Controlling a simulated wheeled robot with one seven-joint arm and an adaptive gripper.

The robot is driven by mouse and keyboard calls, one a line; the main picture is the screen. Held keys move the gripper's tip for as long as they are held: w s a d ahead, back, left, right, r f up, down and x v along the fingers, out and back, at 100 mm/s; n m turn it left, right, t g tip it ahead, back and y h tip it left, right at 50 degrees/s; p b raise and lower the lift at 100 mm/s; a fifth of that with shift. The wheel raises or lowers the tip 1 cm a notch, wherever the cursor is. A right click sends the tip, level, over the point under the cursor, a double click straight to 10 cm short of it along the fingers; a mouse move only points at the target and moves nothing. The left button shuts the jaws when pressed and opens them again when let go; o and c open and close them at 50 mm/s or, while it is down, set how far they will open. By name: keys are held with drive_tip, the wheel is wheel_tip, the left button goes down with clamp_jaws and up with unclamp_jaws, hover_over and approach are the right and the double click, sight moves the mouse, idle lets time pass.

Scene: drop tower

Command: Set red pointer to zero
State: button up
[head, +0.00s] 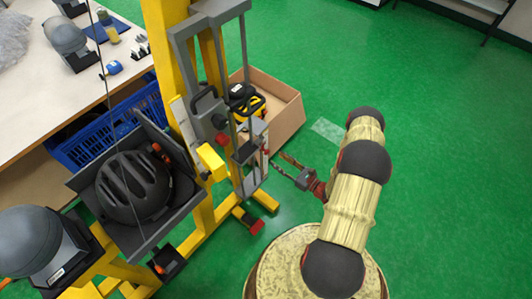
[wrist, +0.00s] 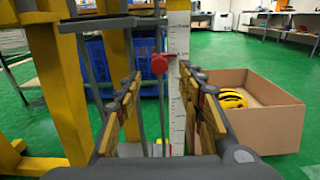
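The red pointer (wrist: 159,64) is a round red knob with a small tip lying against the upper part of a white graduated scale (wrist: 177,100) in the wrist view. The scale's numbers are too small to read. My gripper (wrist: 160,92) is open and empty, its two fingers spread on either side of the scale and a thin grey rail. The pointer shows between and slightly above the fingertips, apparently beyond them, with no contact visible. In the head view my gripper (head: 279,163) is beside the yellow drop tower (head: 165,45); which small red part there is the pointer is unclear.
A cardboard box (head: 283,105) with a yellow-and-black helmet stands on the floor beside the tower. A dark helmet (head: 135,186) sits in a grey holder on the tower. Blue crates (head: 105,130) are under the workbench (head: 40,95).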

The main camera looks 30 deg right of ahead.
sight(268, 153)
drive_tip(key=b+x, duration=0.1)
drive_tip(key=x, duration=0.6)
drive_tip(key=shift+w+a+b, duration=0.1)
drive_tip(key=shift+w+b, duration=0.15)
drive_tip(key=shift+b, duration=0.1)
drive_tip(key=c, duration=0.4)
clamp_jaws()
